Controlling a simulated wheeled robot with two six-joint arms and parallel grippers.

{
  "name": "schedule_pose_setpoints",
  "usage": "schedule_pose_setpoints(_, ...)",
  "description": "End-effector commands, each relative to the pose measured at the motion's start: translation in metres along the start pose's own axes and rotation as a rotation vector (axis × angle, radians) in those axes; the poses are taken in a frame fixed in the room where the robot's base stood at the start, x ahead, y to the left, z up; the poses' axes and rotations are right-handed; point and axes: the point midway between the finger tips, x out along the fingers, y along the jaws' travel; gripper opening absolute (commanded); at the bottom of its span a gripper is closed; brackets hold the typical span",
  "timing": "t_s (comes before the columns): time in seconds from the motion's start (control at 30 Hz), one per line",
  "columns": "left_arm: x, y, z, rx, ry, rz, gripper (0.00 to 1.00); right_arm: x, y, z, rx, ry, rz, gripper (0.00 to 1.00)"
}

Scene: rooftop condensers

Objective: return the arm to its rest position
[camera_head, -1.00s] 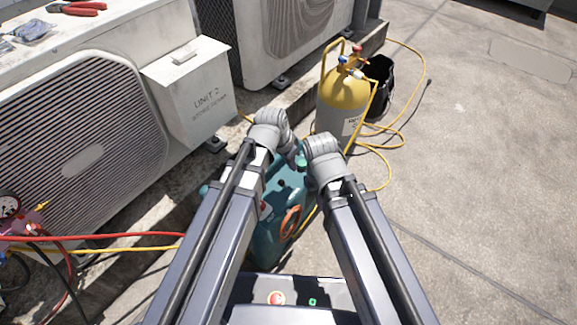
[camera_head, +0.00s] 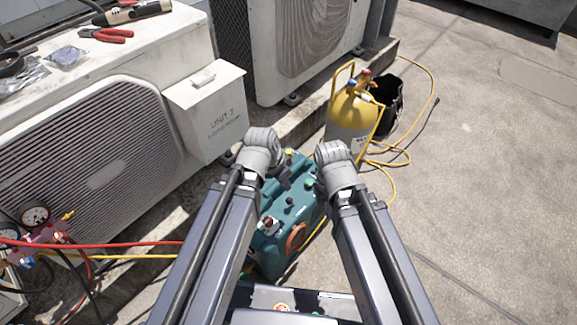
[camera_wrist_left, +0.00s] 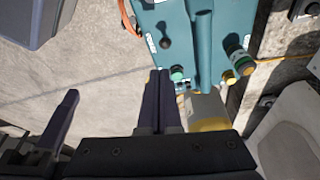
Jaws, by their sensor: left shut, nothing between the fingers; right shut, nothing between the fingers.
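My two arms reach forward from the bottom of the head view, with grey wrist joints side by side above a teal machine (camera_head: 290,205). My left gripper (camera_wrist_left: 158,72) is shut and empty in the left wrist view, its fingers together over the teal machine. In the head view it is mostly hidden behind its wrist. My right gripper (camera_wrist_left: 68,95) appears as a dark finger shape at the left of the left wrist view, with nothing seen in it. In the head view its wrist hides it.
A white condenser unit (camera_head: 90,150) with tools on top stands at left. Another condenser (camera_head: 300,45) stands behind. A yellow-topped cylinder (camera_head: 350,110) with yellow hoses stands beyond my right wrist. A gauge set (camera_head: 35,217) with red and yellow hoses is at lower left. Open concrete (camera_head: 490,180) lies at right.

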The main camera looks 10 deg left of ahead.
Motion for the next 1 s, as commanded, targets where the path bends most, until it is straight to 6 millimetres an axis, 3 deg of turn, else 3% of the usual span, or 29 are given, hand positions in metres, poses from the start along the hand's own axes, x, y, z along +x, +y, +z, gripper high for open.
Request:
schedule_pose_setpoints(0.27,-0.002,0.004,0.001,-0.016,-0.017,0.001,0.00,-0.003,0.000,0.000,0.000,0.000,0.000,0.00)
schedule_pose_setpoints(0.67,-0.033,0.059,0.033,-0.385,-0.345,-0.143,0.00,-0.030,0.004,0.002,0.002,-0.001,0.002,0.00)
schedule_pose_setpoints(1.0,-0.112,0.060,0.012,-0.420,-0.358,-0.159,0.00,-0.111,0.011,0.007,0.005,-0.002,0.001,0.00)
